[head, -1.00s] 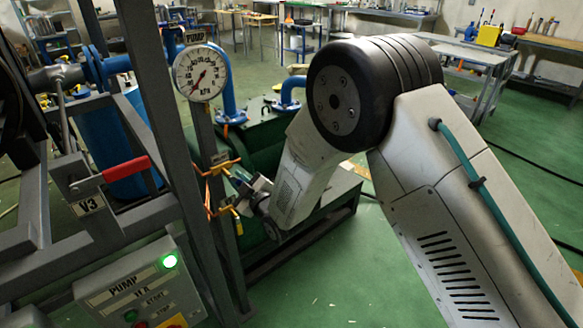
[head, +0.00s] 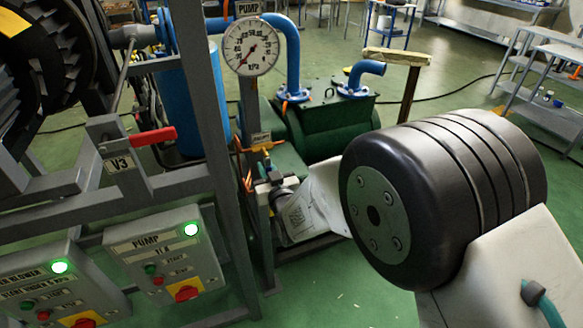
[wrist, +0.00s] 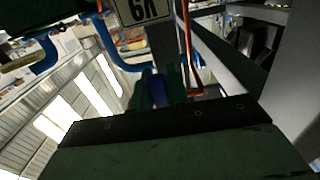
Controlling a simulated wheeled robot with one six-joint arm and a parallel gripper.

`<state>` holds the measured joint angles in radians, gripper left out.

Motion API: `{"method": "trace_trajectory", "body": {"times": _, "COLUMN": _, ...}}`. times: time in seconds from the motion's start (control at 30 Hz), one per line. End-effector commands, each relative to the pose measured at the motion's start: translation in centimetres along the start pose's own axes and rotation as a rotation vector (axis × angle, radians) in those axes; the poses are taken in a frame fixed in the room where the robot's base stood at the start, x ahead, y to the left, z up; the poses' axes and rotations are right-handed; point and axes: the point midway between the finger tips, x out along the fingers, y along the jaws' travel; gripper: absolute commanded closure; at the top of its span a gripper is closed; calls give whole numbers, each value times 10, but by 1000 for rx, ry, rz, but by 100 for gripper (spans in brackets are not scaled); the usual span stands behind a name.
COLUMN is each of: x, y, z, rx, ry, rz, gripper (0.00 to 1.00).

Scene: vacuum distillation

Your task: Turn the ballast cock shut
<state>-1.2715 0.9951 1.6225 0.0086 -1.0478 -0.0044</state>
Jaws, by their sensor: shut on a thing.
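My gripper (head: 270,186) is at the post below the round gauge, beside small orange and yellow fittings (head: 262,147). It is shut on the ballast cock; the cock's handle is mostly hidden between the jaws, so its angle cannot be read. In the wrist view a white tag (wrist: 143,9), apparently V9 upside down, hangs at the top. A thin orange piece (wrist: 185,45) runs down beside it. Dark blue parts show at the middle of that view, too dim to tell apart.
The pump gauge (head: 251,46) stands above the gripper, and the grey frame with the red V3 lever (head: 152,137) is to the left. Two lit control boxes (head: 165,255) are below it. The green pump (head: 330,125) is behind.

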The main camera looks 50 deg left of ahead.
Motion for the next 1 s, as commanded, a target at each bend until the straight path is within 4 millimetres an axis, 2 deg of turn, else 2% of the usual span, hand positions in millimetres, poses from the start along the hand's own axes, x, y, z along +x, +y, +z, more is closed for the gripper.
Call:
{"method": "trace_trajectory", "body": {"times": 0.03, "x": -1, "y": -8, "z": 5, "rx": 4, "ry": -9, "rz": -11, "gripper": 100}}
{"method": "trace_trajectory", "body": {"times": 0.1, "x": 0, "y": -12, "z": 5, "rx": 12, "ry": -9, "rz": -15, "gripper": 100}}
{"method": "trace_trajectory", "body": {"times": 0.5, "x": 0, "y": -14, "z": 5, "rx": 16, "ry": -10, "rz": -18, "gripper": 100}}
{"method": "trace_trajectory", "body": {"times": 0.53, "x": 0, "y": -14, "z": 5, "rx": 16, "ry": -10, "rz": -19, "gripper": 75}}
{"method": "trace_trajectory", "body": {"times": 0.6, "x": 0, "y": -14, "z": 5, "rx": 16, "ry": -9, "rz": -17, "gripper": 62}}
{"method": "trace_trajectory", "body": {"times": 0.87, "x": 0, "y": -8, "z": 2, "rx": 15, "ry": -4, "rz": -10, "gripper": 62}}
{"method": "trace_trajectory", "body": {"times": 1.0, "x": -11, "y": -8, "z": 1, "rx": 15, "ry": -5, "rz": -10, "gripper": 62}}
